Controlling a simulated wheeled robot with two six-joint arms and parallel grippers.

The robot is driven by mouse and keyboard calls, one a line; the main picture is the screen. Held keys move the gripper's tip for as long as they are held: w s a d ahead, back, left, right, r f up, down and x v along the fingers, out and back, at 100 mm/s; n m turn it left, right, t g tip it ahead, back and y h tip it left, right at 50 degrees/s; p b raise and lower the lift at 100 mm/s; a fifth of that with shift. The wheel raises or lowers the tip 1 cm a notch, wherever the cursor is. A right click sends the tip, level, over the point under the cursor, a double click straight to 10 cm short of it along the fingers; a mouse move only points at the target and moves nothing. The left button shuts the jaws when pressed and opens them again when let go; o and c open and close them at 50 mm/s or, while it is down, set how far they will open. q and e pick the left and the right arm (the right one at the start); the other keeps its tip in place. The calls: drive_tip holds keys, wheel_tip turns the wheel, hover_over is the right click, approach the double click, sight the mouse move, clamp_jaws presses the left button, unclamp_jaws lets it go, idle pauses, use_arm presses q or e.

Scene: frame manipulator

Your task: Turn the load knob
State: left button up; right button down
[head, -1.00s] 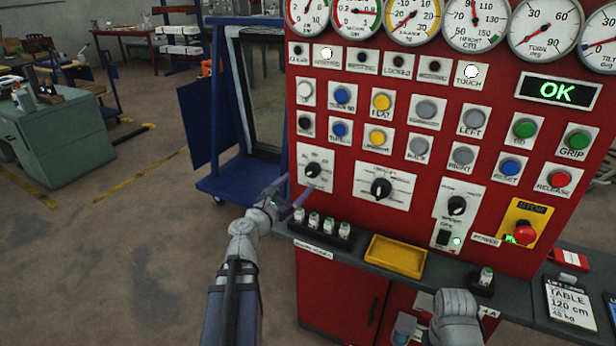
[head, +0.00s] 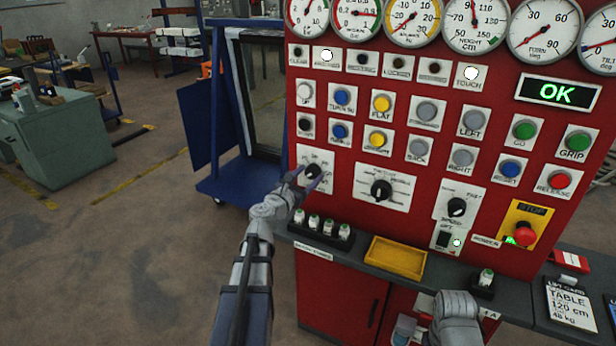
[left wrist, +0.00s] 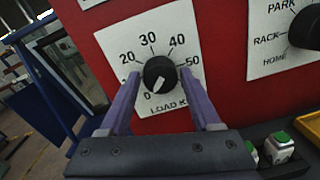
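The load knob (head: 313,171) is a black round knob on a white dial plate at the left of the red panel. In the left wrist view the load knob (left wrist: 159,74) has a white mark pointing down-left, close to 0, on a scale up to 50. My left gripper (head: 307,180) is at the knob. In the left wrist view its two purple fingers (left wrist: 158,78) are apart, one on each side of the knob, with gaps still showing. The gripper partly covers the plate in the head view. My right gripper is not in view; only a grey arm part shows at bottom right.
A second knob (head: 381,189), marked HOME, RACK and PARK, sits to the right. A speed knob (head: 457,207) and red stop button (head: 525,233) are farther right.

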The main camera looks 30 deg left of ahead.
use_arm(q)
clamp_jaws()
drive_tip(key=shift+m, duration=0.3)
